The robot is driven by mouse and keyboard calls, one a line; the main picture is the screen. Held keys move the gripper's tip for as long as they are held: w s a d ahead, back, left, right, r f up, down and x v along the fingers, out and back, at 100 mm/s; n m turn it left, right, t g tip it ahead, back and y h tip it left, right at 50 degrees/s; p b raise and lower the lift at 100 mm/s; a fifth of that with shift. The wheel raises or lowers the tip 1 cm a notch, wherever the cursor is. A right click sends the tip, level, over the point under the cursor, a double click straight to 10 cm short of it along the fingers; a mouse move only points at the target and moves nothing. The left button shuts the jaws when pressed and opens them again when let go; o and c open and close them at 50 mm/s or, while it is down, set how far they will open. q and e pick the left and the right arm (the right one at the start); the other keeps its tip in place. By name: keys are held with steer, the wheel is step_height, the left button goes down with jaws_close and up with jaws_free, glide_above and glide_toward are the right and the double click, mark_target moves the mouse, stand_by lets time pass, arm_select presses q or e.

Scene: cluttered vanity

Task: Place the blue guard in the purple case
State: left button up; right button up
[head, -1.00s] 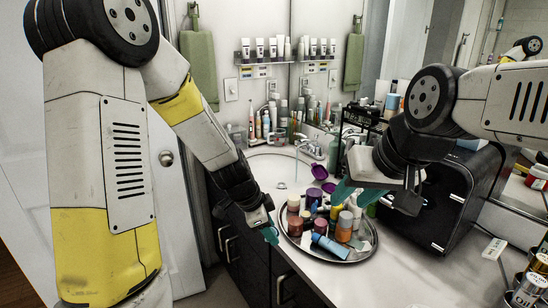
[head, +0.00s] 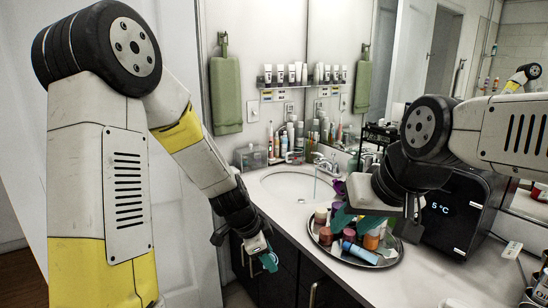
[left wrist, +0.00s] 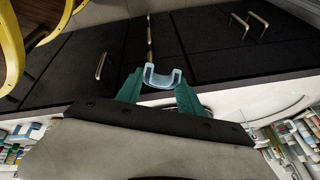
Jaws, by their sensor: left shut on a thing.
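The blue guard (left wrist: 163,78) is a pale blue, translucent U-shaped piece. It sits between the teal fingertips of my left gripper (left wrist: 160,88), which is shut on it. In the head view my left gripper (head: 268,261) hangs in front of the dark cabinet, left of and below the counter edge. The purple case (head: 338,187) shows only in part behind my right gripper, at the back of the tray area. My right gripper (head: 356,212) is above the tray, with teal fingers; I cannot tell how far they are apart.
A round metal tray (head: 390,257) holds several bottles and jars. The sink (head: 290,186) is behind it to the left. A black box with a "5 °C" display (head: 452,212) stands right of the tray. Cabinet handles (head: 314,294) stick out below the counter.

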arm_select(q)
steer(key=w+a+f+n+y, duration=0.2)
steer(key=a+f+n+y, duration=0.1)
steer(key=a+n, duration=0.3)
steer(key=w+a+f+n+t+y, duration=0.1)
steer(key=w+a+f+n+y, duration=0.1)
steer(key=a+n, duration=0.4)
steer(key=shift+a+f+n+y, duration=0.3)
steer(key=shift+f+n+y, duration=0.3)
steer(key=shift+f+n, duration=1.05)
steer(key=shift+r+n, duration=0.25)
steer(key=shift+a+r, duration=0.1)
steer(key=shift+r, duration=0.05)
